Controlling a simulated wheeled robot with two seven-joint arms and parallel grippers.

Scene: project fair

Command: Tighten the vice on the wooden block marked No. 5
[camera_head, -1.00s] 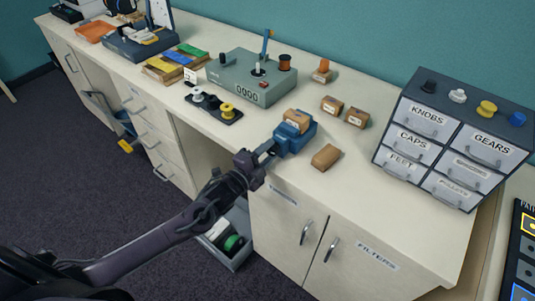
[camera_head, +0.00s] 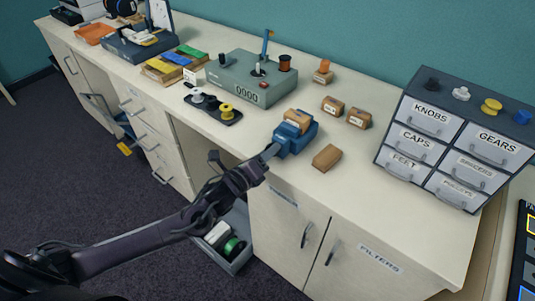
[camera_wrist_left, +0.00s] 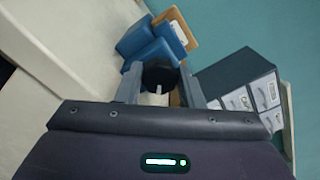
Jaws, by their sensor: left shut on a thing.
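The blue vice (camera_head: 293,138) stands at the front edge of the counter, with a wooden block (camera_head: 298,117) between its jaws. The block's marking is too small to read in the head view. In the left wrist view the vice (camera_wrist_left: 150,45) and the block (camera_wrist_left: 176,32) show beyond the fingers. My left gripper (camera_head: 272,151) is at the front of the vice. It is shut on the vice's dark round handle (camera_wrist_left: 160,74), which sits between its fingers in the left wrist view. My right gripper is not in view.
Labelled wooden blocks (camera_head: 333,105) lie behind the vice, and a plain one (camera_head: 326,157) lies to its right. A grey counter box (camera_head: 250,80) and a spool tray (camera_head: 213,108) stand left. A drawer cabinet (camera_head: 455,140) stands right. An open drawer (camera_head: 238,225) is below.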

